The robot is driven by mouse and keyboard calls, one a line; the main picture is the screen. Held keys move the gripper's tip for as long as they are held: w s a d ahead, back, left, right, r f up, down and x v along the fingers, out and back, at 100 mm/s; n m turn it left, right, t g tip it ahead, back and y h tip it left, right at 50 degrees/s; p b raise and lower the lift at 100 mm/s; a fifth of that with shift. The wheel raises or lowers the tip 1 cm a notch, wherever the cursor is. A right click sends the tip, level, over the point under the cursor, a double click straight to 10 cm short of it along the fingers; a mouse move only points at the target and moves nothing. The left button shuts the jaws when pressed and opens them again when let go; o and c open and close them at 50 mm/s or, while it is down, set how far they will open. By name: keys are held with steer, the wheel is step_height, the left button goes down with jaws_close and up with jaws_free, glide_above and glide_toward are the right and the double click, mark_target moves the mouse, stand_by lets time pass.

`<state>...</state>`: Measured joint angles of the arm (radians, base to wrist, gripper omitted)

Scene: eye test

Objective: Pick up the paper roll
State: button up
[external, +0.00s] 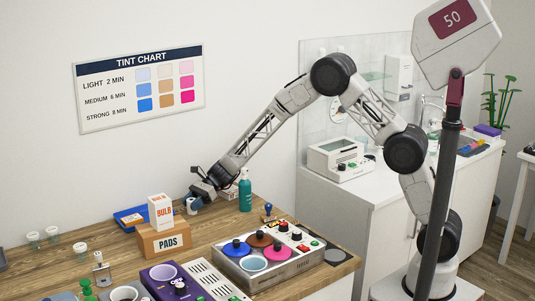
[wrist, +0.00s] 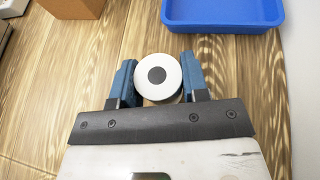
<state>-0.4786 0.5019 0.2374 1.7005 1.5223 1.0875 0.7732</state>
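The paper roll (wrist: 143,77) is white and round with a dark hole in its end, seen end-on in the wrist view. It sits between the two blue fingers of my gripper (wrist: 159,80), which meet it on both sides. In the external view, the white roll (external: 191,207) shows at the end of my gripper (external: 197,200), low over the wooden table near the wall. The fingers partly hide it there. I cannot tell whether its lower end touches the table.
A blue tray (wrist: 222,24) lies ahead and right in the wrist view. A cardboard PADS box (external: 165,241) bears a white BULB box (external: 161,212) close by. A teal bottle (external: 245,192) stands right of my gripper. A device with coloured discs (external: 268,272) stands in front.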

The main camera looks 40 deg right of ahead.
mark_target(191, 200)
steer(key=shift+c, duration=1.1)
steer(key=shift+r, duration=0.15)
steer(key=shift+r, duration=4.85)
steer(key=shift+r, duration=0.1)
